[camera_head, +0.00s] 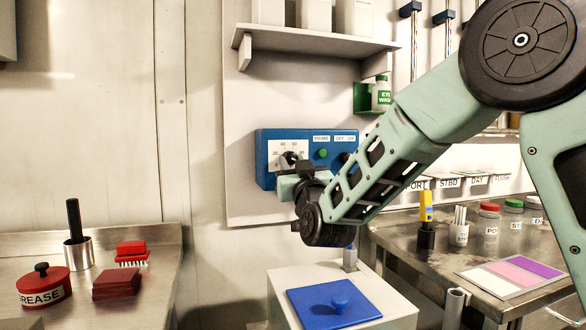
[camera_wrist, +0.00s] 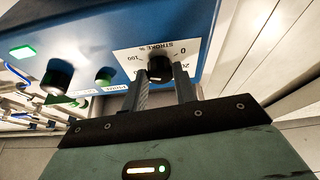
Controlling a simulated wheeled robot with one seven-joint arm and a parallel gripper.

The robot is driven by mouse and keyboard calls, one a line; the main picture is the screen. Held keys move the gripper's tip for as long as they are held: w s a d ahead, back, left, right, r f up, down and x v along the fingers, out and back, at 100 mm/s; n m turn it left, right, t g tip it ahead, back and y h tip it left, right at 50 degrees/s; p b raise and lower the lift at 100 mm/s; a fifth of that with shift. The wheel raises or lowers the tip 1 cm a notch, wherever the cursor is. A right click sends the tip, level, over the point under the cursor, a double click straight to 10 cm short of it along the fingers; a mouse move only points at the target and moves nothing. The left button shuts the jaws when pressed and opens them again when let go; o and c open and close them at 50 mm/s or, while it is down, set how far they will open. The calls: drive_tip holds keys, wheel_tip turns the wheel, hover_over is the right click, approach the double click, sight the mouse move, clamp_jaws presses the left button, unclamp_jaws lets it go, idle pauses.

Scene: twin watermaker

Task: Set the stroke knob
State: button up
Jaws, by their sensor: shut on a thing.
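The stroke knob (camera_wrist: 160,68) is black and round, on a white dial plate (camera_wrist: 134,52) marked "STROKE %" in the wrist view. The plate sits on the blue control box (camera_head: 263,160) on the wall, where the dial numbers show in the head view. My gripper (camera_wrist: 162,82) is shut on the knob, with one finger on each side of it. In the head view my gripper (camera_head: 289,163) reaches the dial from the front, and my wrist hides the lower part of the box. The knob's pointer setting cannot be read.
A second black knob (camera_wrist: 57,78) and a green button (camera_wrist: 104,76) are beside the dial on the box. A shelf (camera_head: 310,39) with containers is above. Below, a blue lid (camera_head: 310,306) tops a white box. Benches with items stand left and right.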

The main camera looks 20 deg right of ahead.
drive_tip(key=n+y, duration=0.1)
drive_tip(key=n, duration=0.1)
drive_tip(key=n+y+b, duration=0.1)
drive_tip(key=n, duration=0.1)
drive_tip(key=n+y+b, duration=0.1)
drive_tip(key=n, duration=0.1)
drive_tip(key=shift+d+g, duration=0.25)
drive_tip(key=shift+g, duration=0.05)
drive_tip(key=n+g+y+b, duration=0.1)
drive_tip(key=n, duration=0.3)
drive_tip(key=n+g+y, duration=0.1)
drive_tip(key=n, duration=0.3)
drive_tip(key=n+g+y+b, duration=0.1)
drive_tip(key=n+y, duration=0.1)
drive_tip(key=n, duration=0.2)
drive_tip(key=shift+d+r+g+b, duration=0.3)
drive_tip(key=shift+d+r+b, duration=0.05)
drive_tip(key=shift+r+n+g, duration=0.15)
drive_tip(key=shift+n+g, duration=0.65)
drive_tip(key=shift+n, duration=1.3)
drive_tip(key=o, duration=1)
